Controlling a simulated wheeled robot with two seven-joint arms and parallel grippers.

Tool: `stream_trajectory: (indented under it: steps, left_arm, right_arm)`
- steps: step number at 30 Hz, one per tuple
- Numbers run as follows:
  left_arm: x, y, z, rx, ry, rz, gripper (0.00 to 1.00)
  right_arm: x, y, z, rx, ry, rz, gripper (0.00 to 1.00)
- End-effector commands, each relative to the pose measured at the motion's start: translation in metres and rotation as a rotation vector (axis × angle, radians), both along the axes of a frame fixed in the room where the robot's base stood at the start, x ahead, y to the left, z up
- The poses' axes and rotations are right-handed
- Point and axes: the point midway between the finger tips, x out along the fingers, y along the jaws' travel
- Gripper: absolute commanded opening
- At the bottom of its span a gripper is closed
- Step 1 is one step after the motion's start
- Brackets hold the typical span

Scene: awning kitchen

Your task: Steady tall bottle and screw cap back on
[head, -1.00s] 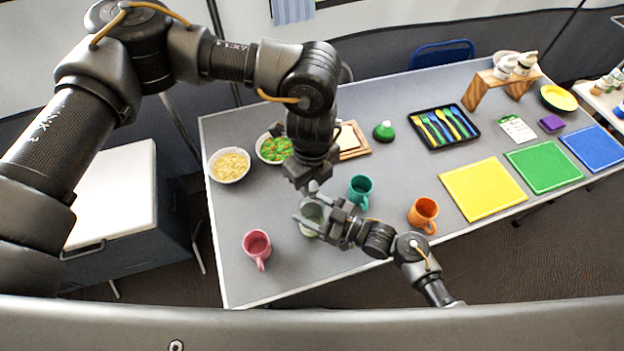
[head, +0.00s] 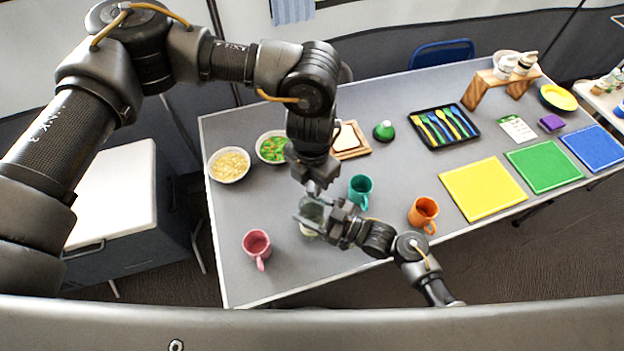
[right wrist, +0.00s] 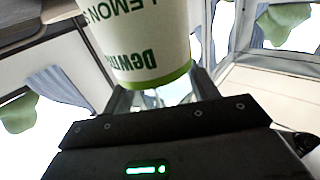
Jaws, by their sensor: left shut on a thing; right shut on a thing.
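The tall bottle (head: 311,214) stands near the table's front left, seen from above in the head view. Its pale side with a green band and lettering (right wrist: 140,40) fills the top of the right wrist view. My right gripper (head: 318,213) is shut around the bottle from the right. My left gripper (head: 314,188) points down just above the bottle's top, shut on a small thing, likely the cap.
A teal mug (head: 360,188) stands close to the right of the grippers. A pink mug (head: 257,246) is to the left, an orange mug (head: 423,212) farther right. Bowls of pasta (head: 229,165) and vegetables (head: 271,147) sit behind. A yellow mat (head: 483,189) lies at the right.

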Motion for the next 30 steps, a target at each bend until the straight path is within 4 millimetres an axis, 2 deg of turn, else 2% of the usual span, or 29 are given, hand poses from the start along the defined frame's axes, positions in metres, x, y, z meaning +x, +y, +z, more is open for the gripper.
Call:
stream_trajectory:
  steps: [9,12,16,20,21,25,30]
  left_arm:
    - [0.0009,0.0003,-0.0001,0.001,-0.002,-0.806,0.0]
    - [0.001,0.0001,-0.0003,0.001,-0.003,-1.043,0.0]
    - [0.0008,0.0001,-0.0005,0.002,-0.002,-1.272,0.0]
    - [0.0008,0.0,-0.0006,0.0,-0.002,-1.257,0.0]
    - [0.0008,0.0,-0.0006,0.0,-0.002,-1.256,0.28]
    - [0.0006,-0.0002,-0.0006,0.0,-0.002,-1.255,0.45]
    - [0.0005,-0.0002,-0.0007,-0.001,-0.001,-1.255,0.47]
  right_arm:
    - [-0.0004,0.0,-0.0002,0.0,0.0,0.001,0.0]
    - [-0.0004,-0.0001,-0.0002,0.0,0.0,0.001,0.0]
    - [-0.0005,-0.0001,-0.0003,0.0,0.0,0.001,0.0]
    - [-0.0006,0.0,-0.0003,0.0,0.0,0.001,0.0]
    - [-0.0006,0.0,-0.0003,0.0,0.0,0.001,0.0]
    - [-0.0005,0.0001,-0.0003,0.0,0.0,0.001,0.0]
    - [-0.0005,0.0001,-0.0003,0.0,0.0,0.001,0.0]
